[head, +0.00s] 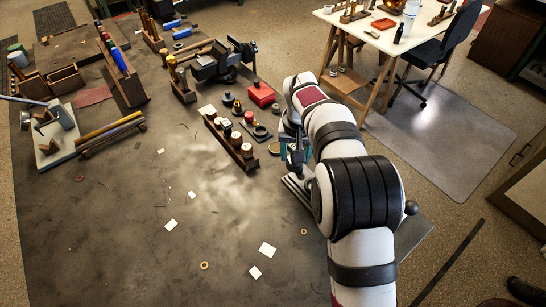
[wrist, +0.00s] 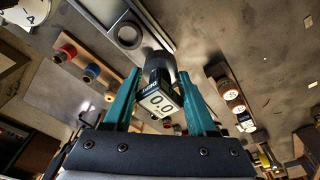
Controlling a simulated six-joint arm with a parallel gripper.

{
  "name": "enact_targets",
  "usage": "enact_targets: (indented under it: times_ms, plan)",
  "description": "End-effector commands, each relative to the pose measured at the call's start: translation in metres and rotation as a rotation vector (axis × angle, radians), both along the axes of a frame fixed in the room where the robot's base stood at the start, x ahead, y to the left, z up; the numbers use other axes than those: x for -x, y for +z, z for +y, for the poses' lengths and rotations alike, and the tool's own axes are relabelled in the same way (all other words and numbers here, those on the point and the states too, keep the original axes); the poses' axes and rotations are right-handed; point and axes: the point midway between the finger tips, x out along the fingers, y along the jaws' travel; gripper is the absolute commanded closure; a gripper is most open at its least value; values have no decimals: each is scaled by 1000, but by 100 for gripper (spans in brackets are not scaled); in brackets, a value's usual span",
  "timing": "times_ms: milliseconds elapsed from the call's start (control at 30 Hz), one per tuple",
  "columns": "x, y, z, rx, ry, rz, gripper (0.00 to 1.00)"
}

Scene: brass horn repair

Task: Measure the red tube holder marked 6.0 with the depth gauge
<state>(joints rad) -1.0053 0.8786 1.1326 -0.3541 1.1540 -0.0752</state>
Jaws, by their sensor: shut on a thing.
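My gripper (wrist: 158,76) has teal fingers and is shut on the depth gauge (wrist: 158,100), a dark body with a white display reading 0.0. In the wrist view, a red-topped tube holder (wrist: 67,51) sits in a wooden strip at the left, beside a blue one (wrist: 92,70). The gauge is apart from both in the picture. No 6.0 mark can be read, so I cannot tell whether this red piece is the marked one. In the head view my gripper (head: 284,150) is mostly hidden behind my arm, and the gauge cannot be made out.
A metal plate with a round ring (wrist: 126,35) lies beyond the gauge. A wooden rack (head: 232,146) with several capped pieces stands left of my arm, near a red box (head: 261,94) and a vise (head: 222,64). The workbench's front middle (head: 130,235) is mostly clear.

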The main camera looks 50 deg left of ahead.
Motion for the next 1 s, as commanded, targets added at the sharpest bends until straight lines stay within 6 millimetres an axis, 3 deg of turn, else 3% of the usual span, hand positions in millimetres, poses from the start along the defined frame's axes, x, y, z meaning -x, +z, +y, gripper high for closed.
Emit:
enact_targets:
  times_ms: [167,500,600,1000]
  plan:
    - [-20,12,-19,0,-4,0,100]
    - [-128,23,-86,1,-8,-2,100]
    - [-148,25,-103,0,-5,-3,100]
    - [-155,25,-110,0,1,-3,100]
